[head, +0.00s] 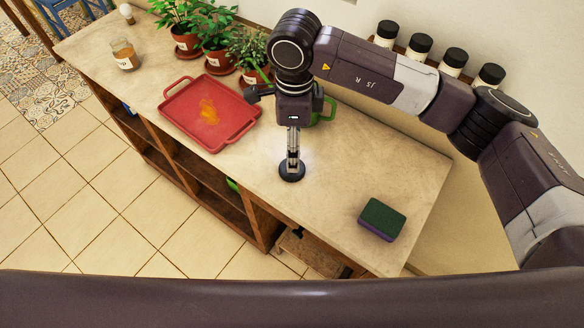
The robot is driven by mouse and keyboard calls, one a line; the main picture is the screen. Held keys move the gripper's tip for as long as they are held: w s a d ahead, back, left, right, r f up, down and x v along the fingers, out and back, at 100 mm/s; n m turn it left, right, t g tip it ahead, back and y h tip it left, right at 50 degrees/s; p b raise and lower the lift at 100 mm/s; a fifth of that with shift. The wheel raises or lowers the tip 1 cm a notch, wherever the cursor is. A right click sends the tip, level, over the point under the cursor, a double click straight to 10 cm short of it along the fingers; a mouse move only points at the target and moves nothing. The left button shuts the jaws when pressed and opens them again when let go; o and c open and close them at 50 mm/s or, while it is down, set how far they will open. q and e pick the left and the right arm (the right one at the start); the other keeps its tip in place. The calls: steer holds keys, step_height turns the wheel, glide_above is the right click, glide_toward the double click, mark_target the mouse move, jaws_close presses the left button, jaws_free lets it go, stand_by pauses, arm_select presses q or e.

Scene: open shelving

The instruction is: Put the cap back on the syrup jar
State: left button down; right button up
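A glass jar (125,56) with amber contents and a white label stands upright at the far left of the counter, with no black cap visible on it; I take it to be the syrup jar. A round black cap (291,174) is at the middle of the counter, low at the surface. My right gripper (292,159) points straight down with its fingertips at the cap. The fingers are seen nearly edge-on, so whether they grip it is unclear. My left gripper is not in view.
A red tray (175,101) with an orange-yellow patch lies between jar and cap. Potted plants (214,38) stand behind it. A green-and-purple sponge (382,220) lies at right. Several black-capped jars (454,62) line the wall. A green handled item (327,111) is partly hidden behind my gripper.

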steer(key=shift+f+p, duration=0.3)
steer(key=shift+f, duration=0.8)
steer(key=shift+s+f+p, duration=0.15)
steer(key=shift+f+p, duration=0.3)
steer(key=shift+p, duration=0.05)
step_height(320, 180, down, 4)
steer(key=shift+s+r+p, duration=0.1)
steer(key=shift+r+p, duration=0.1)
steer(key=shift+p, duration=0.65)
steer(key=shift+f, duration=0.4)
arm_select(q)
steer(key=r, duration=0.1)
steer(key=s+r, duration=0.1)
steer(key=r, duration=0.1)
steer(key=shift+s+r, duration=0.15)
arm_select(e)
steer(key=c, duration=0.9)
